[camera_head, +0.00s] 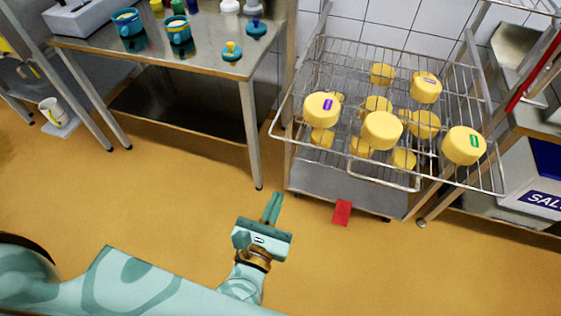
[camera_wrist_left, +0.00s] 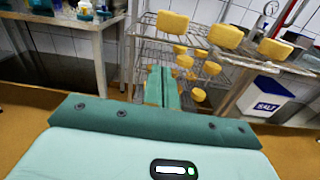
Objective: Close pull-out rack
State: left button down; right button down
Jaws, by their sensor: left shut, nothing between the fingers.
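The pull-out rack (camera_head: 345,175) is a wire shelf with a raised rim, on a metal rack frame at the upper right of the head view. Its front edge sticks out toward me. Several yellow cheeses (camera_head: 381,131) sit on it and on shelves below. The rack also shows in the left wrist view (camera_wrist_left: 172,47), beyond my fingers. My left gripper (camera_head: 273,207) is shut and empty, in front of and left of the rack, apart from it. Its closed fingers (camera_wrist_left: 161,86) point toward the rack in the wrist view. My right gripper is not in view.
A steel table (camera_head: 215,65) with blue moulds (camera_head: 179,30) stands left of the rack; its front leg (camera_head: 251,135) is close to it. A red card (camera_head: 342,212) is by the rack's base. A salt box (camera_head: 530,180) is at the right. The floor around my left gripper is clear.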

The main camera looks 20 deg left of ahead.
aim_at(298, 143)
pick_arm(q)
jog(key=w, duration=1.4)
jog(key=shift+w, duration=0.1)
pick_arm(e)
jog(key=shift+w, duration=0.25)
